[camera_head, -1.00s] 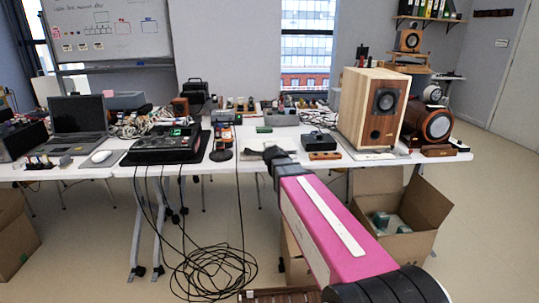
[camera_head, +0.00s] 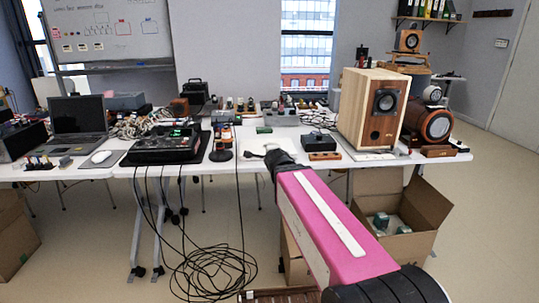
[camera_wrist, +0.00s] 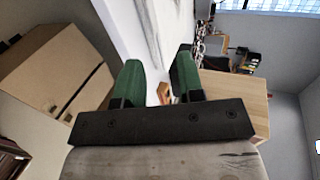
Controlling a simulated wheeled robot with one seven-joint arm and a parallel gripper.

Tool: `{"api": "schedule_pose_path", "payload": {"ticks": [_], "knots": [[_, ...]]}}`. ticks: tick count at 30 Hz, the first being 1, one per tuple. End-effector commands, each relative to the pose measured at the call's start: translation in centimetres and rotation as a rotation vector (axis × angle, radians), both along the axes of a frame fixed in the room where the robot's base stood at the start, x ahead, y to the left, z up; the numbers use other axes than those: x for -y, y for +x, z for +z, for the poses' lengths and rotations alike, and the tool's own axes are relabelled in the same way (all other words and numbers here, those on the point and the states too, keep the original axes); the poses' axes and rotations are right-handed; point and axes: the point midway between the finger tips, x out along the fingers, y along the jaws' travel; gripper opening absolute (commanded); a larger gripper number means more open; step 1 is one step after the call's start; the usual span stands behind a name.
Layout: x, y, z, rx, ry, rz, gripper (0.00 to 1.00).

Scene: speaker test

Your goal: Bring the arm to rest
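My arm with its pink link reaches from the bottom right of the head view toward the front edge of the white table (camera_head: 230,165). My gripper (camera_head: 272,153) is small and dark there, at the arm's far end, and its fingers are hard to make out. In the wrist view my gripper (camera_wrist: 157,80) shows two green fingers held apart with nothing gripped between them. The white table edge and some blurred items show beyond the gap.
The table carries a laptop (camera_head: 78,120), a black mixer (camera_head: 165,146), a small black box (camera_head: 318,142) and a large wooden speaker (camera_head: 362,110). An open cardboard box (camera_head: 425,210) stands below right. Loose cables (camera_head: 213,272) lie on the floor below the table.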

Motion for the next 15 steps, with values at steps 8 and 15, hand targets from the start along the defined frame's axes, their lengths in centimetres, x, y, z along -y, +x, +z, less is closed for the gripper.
{"api": "schedule_pose_path", "payload": {"ticks": [8, 15], "knots": [[2.3, -1.1, -4.7, -0.167, -0.216, 0.045, 0.35], [5.4, -4.3, -12.1, -0.467, -0.538, 0.24, 0.35]]}}
